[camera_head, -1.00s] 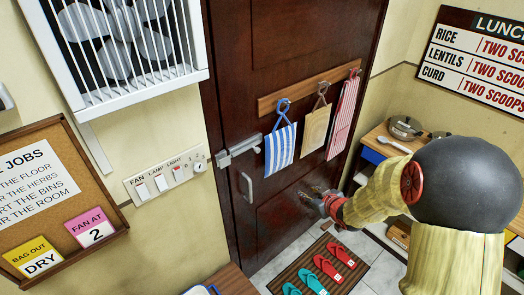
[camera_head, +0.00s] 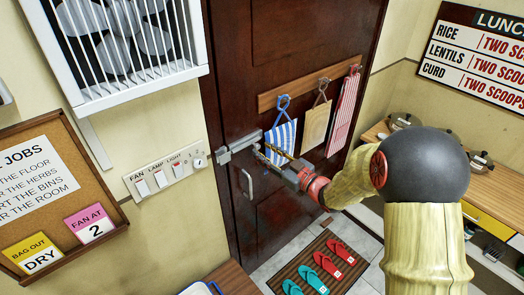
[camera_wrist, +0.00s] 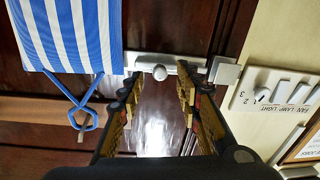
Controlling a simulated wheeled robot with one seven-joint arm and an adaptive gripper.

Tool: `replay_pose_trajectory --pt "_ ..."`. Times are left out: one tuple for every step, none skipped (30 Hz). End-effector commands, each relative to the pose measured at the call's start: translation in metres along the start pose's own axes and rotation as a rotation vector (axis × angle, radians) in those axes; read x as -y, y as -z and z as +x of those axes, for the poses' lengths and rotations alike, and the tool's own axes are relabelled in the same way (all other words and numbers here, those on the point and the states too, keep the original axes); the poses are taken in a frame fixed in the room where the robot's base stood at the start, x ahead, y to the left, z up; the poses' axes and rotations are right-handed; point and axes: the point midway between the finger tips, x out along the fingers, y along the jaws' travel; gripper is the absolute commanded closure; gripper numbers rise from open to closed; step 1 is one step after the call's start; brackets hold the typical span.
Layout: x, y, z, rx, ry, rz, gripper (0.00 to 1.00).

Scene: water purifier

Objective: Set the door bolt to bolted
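The door bolt (camera_head: 240,147) is a pale metal slide bolt lying level across the left edge of the dark brown door (camera_head: 290,50). In the wrist view, the bolt's round knob (camera_wrist: 160,73) shows on its plate, with the square keeper (camera_wrist: 225,72) on the frame side. I cannot tell whether the rod sits in the keeper. Contact is not clear.
A blue-striped cloth (camera_head: 281,139) hangs close to my gripper, on a hook rail (camera_head: 310,83) with two other cloths. A door handle (camera_head: 247,184) is below the bolt. A switch panel (camera_head: 166,174) is on the wall at left. Slippers lie on a mat (camera_head: 300,260).

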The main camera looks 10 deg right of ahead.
Motion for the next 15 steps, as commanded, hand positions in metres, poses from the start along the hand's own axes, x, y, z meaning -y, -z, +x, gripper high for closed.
replay_pose_trajectory --pt "0.001 -0.001 0.006 0.0 0.002 0.0 0.66" --pt "0.001 -0.001 0.009 0.0 0.001 0.001 0.66" --pt "0.001 -0.001 0.013 0.0 0.001 0.001 0.66" --pt "0.0 -0.001 0.015 0.0 0.001 0.0 0.66" --pt "0.0 0.0 0.016 0.0 0.001 0.0 0.66" --pt "0.0 0.0 0.018 0.0 0.0 0.0 0.66" --pt "0.0 0.0 0.019 0.0 0.0 0.0 0.66" --pt "0.0 0.0 0.019 0.0 0.0 0.0 0.66" --pt "0.0 0.0 0.02 0.0 -0.001 0.0 0.66" --pt "0.0 0.0 0.02 0.0 -0.001 0.0 0.66" --pt "0.0 0.0 0.02 0.0 -0.001 0.0 0.66" --pt "0.0 0.0 0.02 0.0 -0.001 0.0 0.66" --pt "0.0 0.0 0.02 0.0 -0.001 0.0 0.66" --pt "0.0 0.0 0.02 0.0 -0.001 0.0 0.66" --pt "0.0 0.0 0.02 0.0 -0.001 0.0 0.66"
